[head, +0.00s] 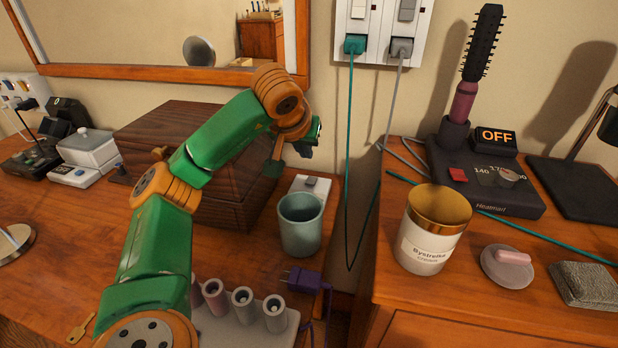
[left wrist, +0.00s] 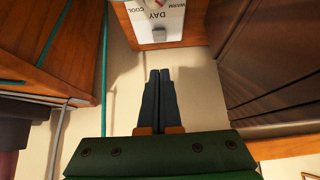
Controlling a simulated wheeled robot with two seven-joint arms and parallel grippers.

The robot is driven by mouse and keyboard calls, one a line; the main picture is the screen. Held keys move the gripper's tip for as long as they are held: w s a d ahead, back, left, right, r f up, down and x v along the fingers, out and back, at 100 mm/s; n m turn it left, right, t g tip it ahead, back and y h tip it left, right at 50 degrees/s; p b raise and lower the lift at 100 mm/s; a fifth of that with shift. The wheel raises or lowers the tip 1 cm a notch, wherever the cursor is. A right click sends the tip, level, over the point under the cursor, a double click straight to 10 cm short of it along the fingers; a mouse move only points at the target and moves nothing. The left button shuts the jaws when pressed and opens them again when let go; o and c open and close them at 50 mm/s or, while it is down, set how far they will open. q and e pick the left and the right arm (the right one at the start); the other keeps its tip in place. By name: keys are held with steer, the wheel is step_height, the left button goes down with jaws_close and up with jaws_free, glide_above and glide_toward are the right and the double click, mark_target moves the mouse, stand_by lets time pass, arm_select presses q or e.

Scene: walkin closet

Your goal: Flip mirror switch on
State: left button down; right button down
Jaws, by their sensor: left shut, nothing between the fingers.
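A white control panel (left wrist: 155,18) with a dial marked COOL, DAY and WARM shows in the left wrist view. A small pale switch (left wrist: 158,35) sits at its near end; I cannot tell its position. In the head view a white panel with a switch (head: 311,184) lies at the table's back right edge, partly behind a teal cup. The mirror (head: 130,28) hangs on the wall. My left gripper (left wrist: 158,72) is shut and empty, its fingertips pointing toward the switch and apart from it in the picture. In the head view the gripper (head: 303,148) is above the panel, its fingers mostly hidden.
The teal cup (head: 300,226) stands just in front of the panel. A dark wooden box (head: 225,195) is left of it, under my arm. Teal and grey cords hang from the wall outlets (head: 381,28) in the gap beside the right dresser (head: 400,290).

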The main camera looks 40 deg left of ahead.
arm_select(q)
glide_above(311, 182)
steer(key=s, duration=0.1)
steer(key=f, duration=0.5)
steer(key=shift+s+d+b, duration=0.2)
steer(key=shift+d+b, duration=0.1)
steer(key=shift+d, duration=0.05)
step_height(311, 182, down, 4)
steer(key=shift+r+b, duration=0.25)
steer(key=shift+b, duration=0.3)
steer(key=shift+f, duration=0.25)
steer(key=shift+s+d+f, duration=0.1)
steer(key=shift+s+f, duration=0.1)
steer(key=shift+f, duration=0.1)
steer(key=shift+r+p, duration=0.8)
steer(key=shift+p, duration=0.25)
steer(key=shift+r, duration=0.1)
